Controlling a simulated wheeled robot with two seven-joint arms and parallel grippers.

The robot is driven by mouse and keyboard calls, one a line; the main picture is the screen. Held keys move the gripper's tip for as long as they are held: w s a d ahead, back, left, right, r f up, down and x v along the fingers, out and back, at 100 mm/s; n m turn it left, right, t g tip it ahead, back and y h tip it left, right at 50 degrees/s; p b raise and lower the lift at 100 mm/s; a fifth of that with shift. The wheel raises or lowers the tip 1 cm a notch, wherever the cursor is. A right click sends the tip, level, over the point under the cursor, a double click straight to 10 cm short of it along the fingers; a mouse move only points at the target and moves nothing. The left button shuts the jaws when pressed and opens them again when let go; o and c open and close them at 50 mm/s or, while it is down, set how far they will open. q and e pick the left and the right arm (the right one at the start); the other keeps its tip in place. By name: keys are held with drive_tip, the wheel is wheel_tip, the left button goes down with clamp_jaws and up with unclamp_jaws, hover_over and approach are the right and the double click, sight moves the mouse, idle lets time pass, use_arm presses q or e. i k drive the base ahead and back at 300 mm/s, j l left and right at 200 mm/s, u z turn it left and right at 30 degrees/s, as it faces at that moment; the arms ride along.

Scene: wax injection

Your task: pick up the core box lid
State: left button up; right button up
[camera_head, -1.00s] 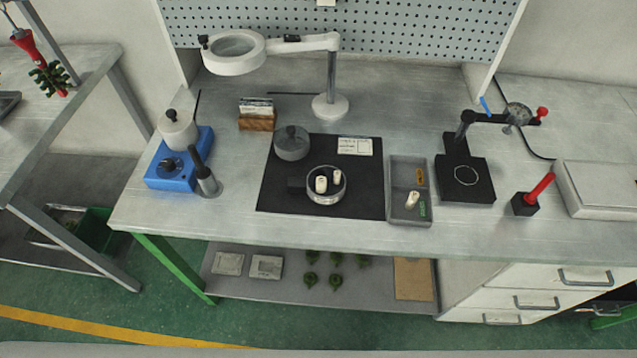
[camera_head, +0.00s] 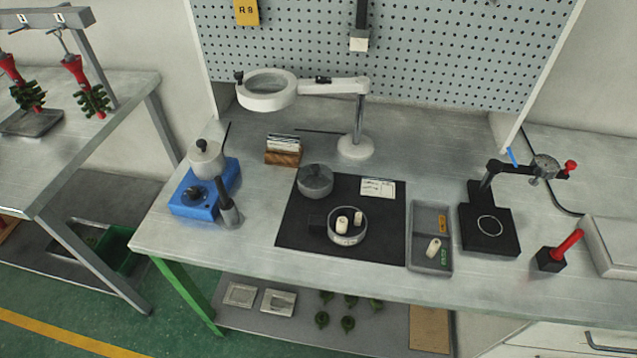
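A round dark grey lid with a small knob (camera_head: 315,180) sits at the back left of the black mat (camera_head: 295,240); it looks like the core box lid. In front of it on the mat is a round, open grey box (camera_head: 347,238) with two small white pieces (camera_head: 343,224) inside. A small dark block touches or adjoins the box's left side; it is hard to make out against the mat. Neither of my grippers shows in the head view.
A blue wax pot unit (camera_head: 203,190) and a dark tool in a holder (camera_head: 229,212) stand left of the mat. A magnifier lamp (camera_head: 355,147) stands behind. A grey tray (camera_head: 415,262) and a dial gauge stand (camera_head: 488,238) are at right. The table's front strip is clear.

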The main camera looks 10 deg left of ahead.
sight(316, 180)
drive_tip(key=j+z, duration=0.2)
drive_tip(key=z, duration=0.15)
drive_tip(key=j+z, duration=0.3)
drive_tip(key=k+j+z, duration=0.1)
drive_tip(key=z, duration=0.25)
